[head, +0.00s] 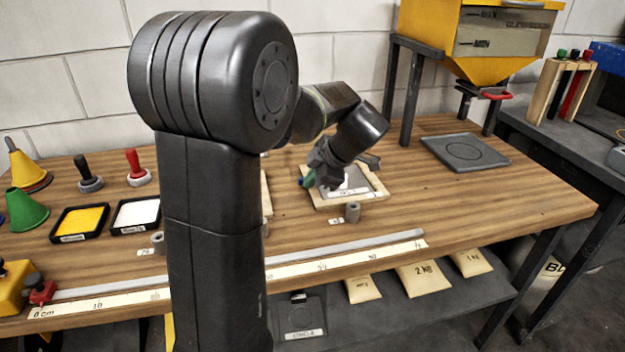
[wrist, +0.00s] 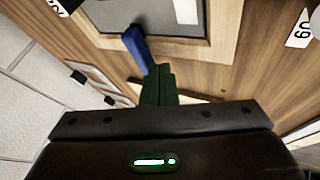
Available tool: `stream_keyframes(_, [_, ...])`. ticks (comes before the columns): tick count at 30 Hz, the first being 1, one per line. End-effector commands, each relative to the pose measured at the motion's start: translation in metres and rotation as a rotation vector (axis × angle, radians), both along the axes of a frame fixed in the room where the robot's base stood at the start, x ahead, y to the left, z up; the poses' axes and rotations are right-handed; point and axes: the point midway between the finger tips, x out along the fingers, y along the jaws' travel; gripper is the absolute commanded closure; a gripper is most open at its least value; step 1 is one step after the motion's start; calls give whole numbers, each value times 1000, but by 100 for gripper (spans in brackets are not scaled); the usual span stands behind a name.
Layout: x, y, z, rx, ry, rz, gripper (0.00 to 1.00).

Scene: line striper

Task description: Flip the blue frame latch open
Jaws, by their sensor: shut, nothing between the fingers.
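The blue frame latch (wrist: 136,46) shows in the wrist view as a short blue bar at the edge of a wooden frame (wrist: 222,48) around a grey panel (wrist: 170,14). In the head view the wooden frame (head: 352,201) lies on the bench, partly hidden by my wrist. My gripper (wrist: 160,70) has green fingers, shut and empty. Their tips are at the near end of the latch; I cannot tell whether they touch it. In the head view my gripper (head: 308,180) is low over the frame's left side, and the latch is mostly hidden there.
A long ruler (head: 300,269) runs along the bench's front. A grey plate (head: 465,152) lies right, near the yellow hopper (head: 480,38). Yellow (head: 80,222) and white trays sit left. Bench space right of the frame is clear.

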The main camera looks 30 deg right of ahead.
Motion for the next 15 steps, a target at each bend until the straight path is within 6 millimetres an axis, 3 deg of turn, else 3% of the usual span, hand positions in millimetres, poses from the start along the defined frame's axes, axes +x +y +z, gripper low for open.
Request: stream_keyframes(15, [1,2,-1,0,0,-63,100])
